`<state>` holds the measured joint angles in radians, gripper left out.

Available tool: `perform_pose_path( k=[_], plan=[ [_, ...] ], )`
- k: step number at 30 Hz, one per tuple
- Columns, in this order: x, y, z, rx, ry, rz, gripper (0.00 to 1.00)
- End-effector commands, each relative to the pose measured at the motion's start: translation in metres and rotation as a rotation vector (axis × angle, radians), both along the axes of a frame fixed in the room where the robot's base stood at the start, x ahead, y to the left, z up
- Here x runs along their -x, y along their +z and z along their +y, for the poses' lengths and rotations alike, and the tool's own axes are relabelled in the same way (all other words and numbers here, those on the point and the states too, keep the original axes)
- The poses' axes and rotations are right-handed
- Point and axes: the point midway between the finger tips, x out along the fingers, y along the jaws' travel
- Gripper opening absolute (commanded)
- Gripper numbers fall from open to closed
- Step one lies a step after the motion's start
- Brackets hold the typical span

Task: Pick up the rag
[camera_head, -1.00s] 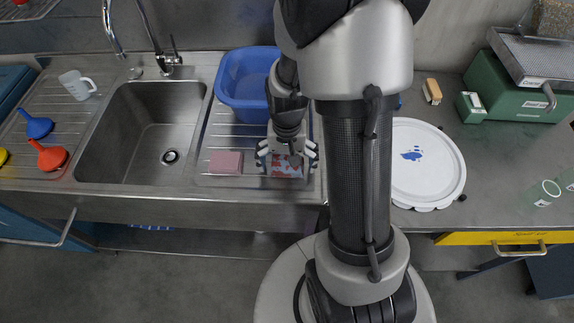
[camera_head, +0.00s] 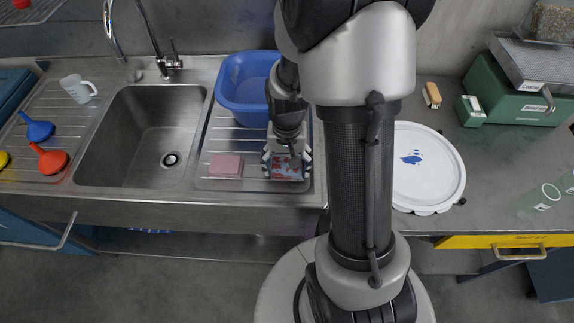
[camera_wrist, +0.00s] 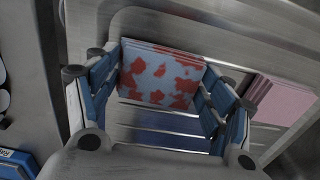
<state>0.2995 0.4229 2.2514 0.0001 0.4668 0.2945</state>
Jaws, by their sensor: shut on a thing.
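The rag (camera_head: 287,172) is a folded light-blue cloth with red blotches, over the right drainboard of the sink. My gripper (camera_head: 287,168) is shut on it, with a finger at each side edge. In the wrist view the rag (camera_wrist: 160,78) sits between the two blue-padded fingers of my gripper (camera_wrist: 162,88). Ridged metal of the drainboard shows below it. I cannot tell whether the rag still touches the drainboard.
A pink sponge-like block (camera_head: 226,165) lies just left of the rag. A blue basin (camera_head: 243,90) stands behind. The empty sink bowl (camera_head: 145,130) is further left. A white lid (camera_head: 428,180) with a blue smear lies right of my arm.

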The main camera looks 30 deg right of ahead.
Motion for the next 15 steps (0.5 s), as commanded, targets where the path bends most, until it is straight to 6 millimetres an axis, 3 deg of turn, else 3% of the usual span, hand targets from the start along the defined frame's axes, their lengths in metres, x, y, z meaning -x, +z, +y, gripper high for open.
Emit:
perform_pose_path(
  k=[5, 15],
  plan=[
    [-0.001, 0.030, 0.000, 0.001, 0.000, -0.004, 0.54],
    [-0.002, 0.127, 0.000, 0.002, 0.000, -0.006, 0.54]
  ],
)
